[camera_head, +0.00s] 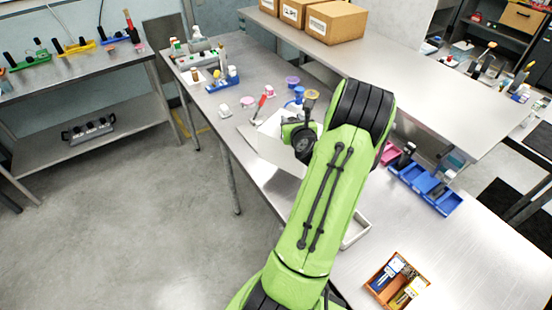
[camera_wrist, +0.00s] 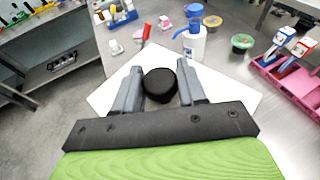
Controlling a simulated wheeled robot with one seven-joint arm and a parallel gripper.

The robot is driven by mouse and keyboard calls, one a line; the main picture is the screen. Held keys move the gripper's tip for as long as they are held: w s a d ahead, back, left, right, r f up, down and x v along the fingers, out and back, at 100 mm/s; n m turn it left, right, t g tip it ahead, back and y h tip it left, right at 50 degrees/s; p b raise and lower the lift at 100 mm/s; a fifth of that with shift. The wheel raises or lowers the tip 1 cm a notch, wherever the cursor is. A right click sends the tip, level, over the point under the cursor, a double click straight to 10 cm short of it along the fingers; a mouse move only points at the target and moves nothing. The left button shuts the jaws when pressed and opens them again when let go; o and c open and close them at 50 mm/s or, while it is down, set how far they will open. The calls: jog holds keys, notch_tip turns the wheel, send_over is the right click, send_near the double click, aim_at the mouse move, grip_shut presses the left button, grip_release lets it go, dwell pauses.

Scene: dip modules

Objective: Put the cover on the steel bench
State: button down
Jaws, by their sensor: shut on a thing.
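The cover (camera_head: 279,150) is a white box-like piece with a flat top, partly hidden by my arm in the head view. In the wrist view its white top (camera_wrist: 112,97) spreads under my gripper, with a round black knob (camera_wrist: 159,86) in the middle. My gripper (camera_wrist: 160,78) has its two grey fingers on either side of that knob, shut on it. In the head view the gripper is mostly hidden behind my green arm. The cover is over the steel bench (camera_head: 245,150); I cannot tell whether it touches it.
Behind the cover stand a blue-topped white bottle (camera_wrist: 191,42), a red-handled tool (camera_head: 259,107) and small pots. Blue bins (camera_head: 425,186) and a pink rack (camera_wrist: 283,78) are to the right.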

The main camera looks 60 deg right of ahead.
notch_tip(320, 180, down, 8)
jog(key=b, duration=0.2)
jog(key=shift+s+f, duration=0.15)
